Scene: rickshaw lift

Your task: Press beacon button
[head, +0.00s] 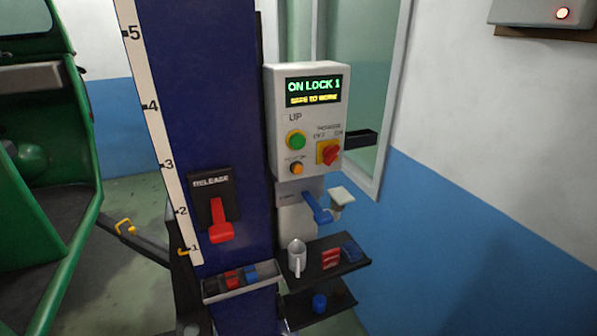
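A grey control box (308,121) is mounted on the right side of the blue lift column (217,90). Its screen (313,91) reads "ON LOCK 1" and "SAFE TO WORK". A green button (296,140) on a yellow base sits under the word "UP". Below it is a smaller orange button (296,168); the small label above it is too blurred to read surely, so I cannot confirm it is the beacon button. A red rotary switch (330,152) on a yellow plate is to the right. Neither of my grippers is in view.
A red release lever (220,222) is on the column front. A blue lever (317,208) is below the box. A shelf (352,266) holds a grey jug (297,257) and small items. A tray (207,293) crosses the column. A green vehicle (45,180) stands left.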

